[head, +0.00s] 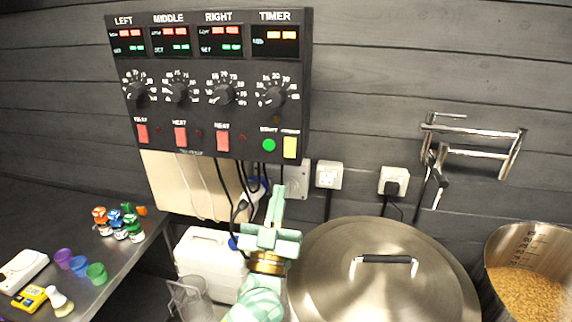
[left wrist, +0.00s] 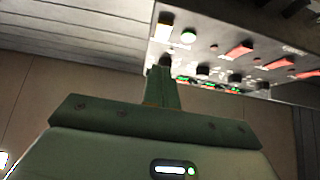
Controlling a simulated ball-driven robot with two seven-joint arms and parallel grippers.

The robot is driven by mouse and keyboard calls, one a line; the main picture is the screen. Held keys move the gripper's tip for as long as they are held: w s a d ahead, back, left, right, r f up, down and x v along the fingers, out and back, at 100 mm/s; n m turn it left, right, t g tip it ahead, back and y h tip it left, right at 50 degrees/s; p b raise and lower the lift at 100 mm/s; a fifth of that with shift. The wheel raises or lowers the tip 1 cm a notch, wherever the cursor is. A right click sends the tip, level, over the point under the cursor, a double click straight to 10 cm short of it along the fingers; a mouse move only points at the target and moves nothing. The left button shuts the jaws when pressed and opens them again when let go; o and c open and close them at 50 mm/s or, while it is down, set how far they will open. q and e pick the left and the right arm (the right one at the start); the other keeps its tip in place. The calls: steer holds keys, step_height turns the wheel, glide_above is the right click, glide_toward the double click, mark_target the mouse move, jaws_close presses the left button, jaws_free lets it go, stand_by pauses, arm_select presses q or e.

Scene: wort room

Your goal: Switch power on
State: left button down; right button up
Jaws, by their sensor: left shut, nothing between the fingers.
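The black control panel (head: 205,120) hangs on the wall with lit red, orange and green displays, dials, red heat switches (head: 181,136), a green button (head: 268,145) and a yellow switch (head: 290,147). A grey metal wall plate (head: 299,182) sits just below its right end, partly hidden by my gripper. My left gripper (head: 278,192) is shut and empty, pointing up below the panel, in front of the plate's left part. My right gripper is out of view.
Two wall sockets (head: 329,175) (head: 394,181) are right of the plate, one with a black plug. Dark cables hang under the panel. A large lidded pot (head: 385,275) stands at right and a white canister (head: 205,262) at left. A grain-filled pot (head: 530,270) stands far right.

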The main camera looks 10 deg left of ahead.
mark_target(289, 153)
arm_select(q)
steer(key=w+r, duration=0.1)
steer(key=w, duration=0.3)
steer(key=w+r, duration=0.1)
steer(key=w, duration=0.1)
steer(key=shift+w+r, duration=0.3)
steer(key=shift+w, duration=0.65)
steer(key=shift+f, duration=0.1)
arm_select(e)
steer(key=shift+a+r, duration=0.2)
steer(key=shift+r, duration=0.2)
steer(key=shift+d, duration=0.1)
arm_select(q)
steer(key=f+b, duration=0.1)
steer(key=b, duration=0.2)
steer(key=shift+w+t, duration=0.35)
steer(key=shift+t, duration=0.05)
steer(key=shift+w+r+p, duration=0.1)
steer(key=shift+r+p, duration=0.3)
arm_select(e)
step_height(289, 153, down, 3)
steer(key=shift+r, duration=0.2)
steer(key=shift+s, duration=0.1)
